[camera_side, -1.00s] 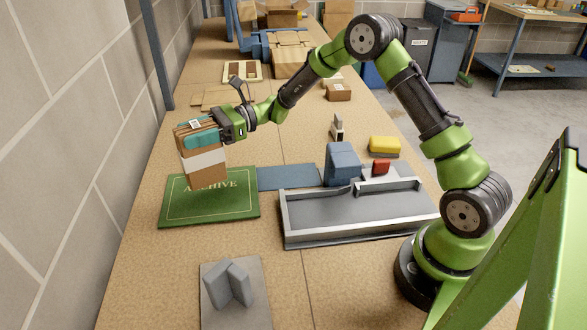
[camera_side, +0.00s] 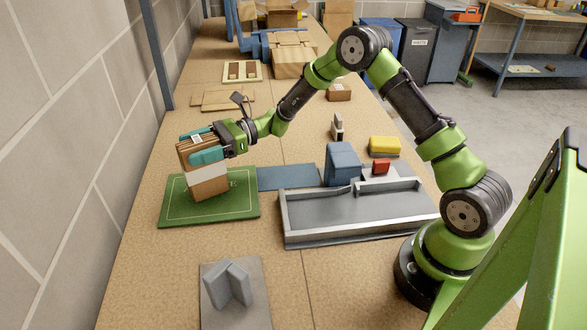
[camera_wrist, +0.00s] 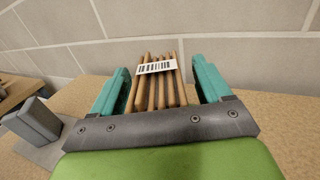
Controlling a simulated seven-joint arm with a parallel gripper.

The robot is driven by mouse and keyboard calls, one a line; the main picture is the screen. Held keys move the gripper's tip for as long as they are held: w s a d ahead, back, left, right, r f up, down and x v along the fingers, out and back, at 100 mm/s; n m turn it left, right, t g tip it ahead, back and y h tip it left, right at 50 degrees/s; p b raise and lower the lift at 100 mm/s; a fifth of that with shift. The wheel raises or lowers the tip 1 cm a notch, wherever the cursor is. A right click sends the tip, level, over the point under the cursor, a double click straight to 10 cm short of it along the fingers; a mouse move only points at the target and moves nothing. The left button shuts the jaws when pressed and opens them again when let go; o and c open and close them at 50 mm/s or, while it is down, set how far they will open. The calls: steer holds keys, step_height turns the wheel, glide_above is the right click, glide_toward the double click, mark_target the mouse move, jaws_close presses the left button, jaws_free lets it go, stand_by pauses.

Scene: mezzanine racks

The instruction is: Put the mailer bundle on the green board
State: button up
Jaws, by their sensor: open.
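The mailer bundle (camera_side: 207,175), a stack of brown mailers with a white band, stands on edge on the green board (camera_side: 177,210) and covers most of its lettering. My gripper (camera_side: 204,148) is open around the top of the bundle, with one teal finger on each side. In the wrist view the bundle (camera_wrist: 156,90) shows its mailer edges and a barcode label between the fingers, with a gap on both sides. The bundle's far side is hidden in the side view.
A blue mat (camera_side: 287,178) lies just right of the board. A grey tray (camera_side: 360,232) and a blue block (camera_side: 342,163) stand further right. A grey angled piece on a plate (camera_side: 232,285) is in front. A block wall (camera_side: 60,130) runs along the left.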

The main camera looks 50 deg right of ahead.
steer(key=shift+r, duration=0.1)
steer(key=shift+d, duration=0.2)
steer(key=v, duration=1.1)
steer(key=s+a+r+n+g+h, duration=0.3)
steer(key=s+n, duration=0.2)
steer(key=s, duration=0.1)
steer(key=s+a+r+n+g+h, duration=0.2)
steer(key=s+a+r+n+h, duration=0.15)
steer(key=s, duration=0.25)
steer(key=s+d+r+n+t+h, duration=0.2)
steer(key=s+n+h, duration=0.2)
steer(key=s, duration=0.3)
steer(key=s+d+r+n+t+h, duration=0.2)
steer(key=s+r+n+t+h, duration=0.1)
steer(key=s+n, duration=0.3)
steer(key=shift+s+d+h, duration=0.3)
steer(key=shift+s+h, duration=0.25)
steer(key=shift+s, duration=0.05)
